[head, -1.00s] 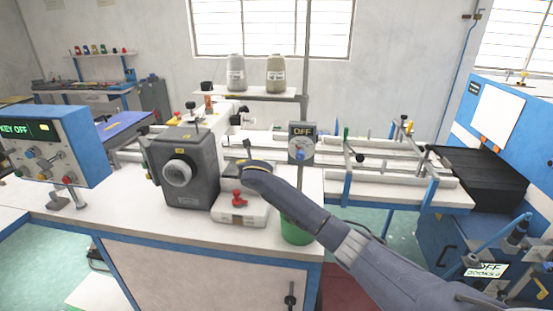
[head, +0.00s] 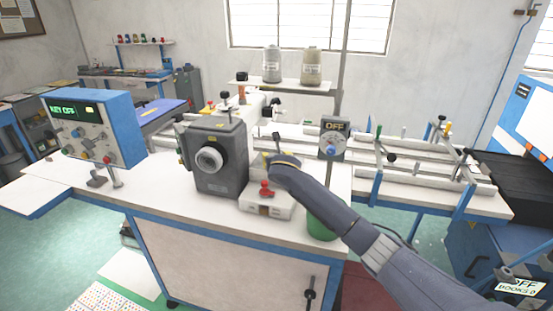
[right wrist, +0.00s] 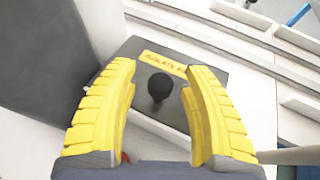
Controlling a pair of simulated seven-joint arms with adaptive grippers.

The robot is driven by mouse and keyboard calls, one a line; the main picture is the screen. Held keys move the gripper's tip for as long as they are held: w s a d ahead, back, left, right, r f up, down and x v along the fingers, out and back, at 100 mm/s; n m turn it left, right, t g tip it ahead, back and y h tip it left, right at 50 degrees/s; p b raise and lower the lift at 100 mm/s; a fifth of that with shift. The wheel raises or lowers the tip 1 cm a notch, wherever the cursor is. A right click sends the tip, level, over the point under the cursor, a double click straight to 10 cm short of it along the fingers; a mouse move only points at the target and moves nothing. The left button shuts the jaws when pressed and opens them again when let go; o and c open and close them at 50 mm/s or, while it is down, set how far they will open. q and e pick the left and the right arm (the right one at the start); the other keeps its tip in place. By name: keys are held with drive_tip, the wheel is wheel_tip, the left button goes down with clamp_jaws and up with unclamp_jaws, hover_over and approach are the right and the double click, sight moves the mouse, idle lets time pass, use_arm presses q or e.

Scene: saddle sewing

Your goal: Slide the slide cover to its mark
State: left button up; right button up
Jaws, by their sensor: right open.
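The slide cover looks to be the dark flat plate (right wrist: 143,72) with a yellow label (right wrist: 162,63) and an upright black knob (right wrist: 159,87), seen in the right wrist view. My right gripper (right wrist: 163,76) has its yellow fingers apart on either side of the knob, with gaps on both sides. In the head view my right gripper (head: 268,158) is above the white box beside the grey machine head, and hides most of the plate. I cannot make out a mark for the cover. My left gripper is not in view.
The grey machine head (head: 218,158) stands just left of my right gripper. A white box with a red knob (head: 265,188) is in front. An OFF dial (head: 333,140) and a green bin (head: 321,222) are to the right. Rails (head: 420,172) extend right.

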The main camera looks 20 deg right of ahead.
drive_tip(key=shift+s, duration=0.1)
drive_tip(key=v, duration=1.2)
drive_tip(key=shift+d, duration=0.1)
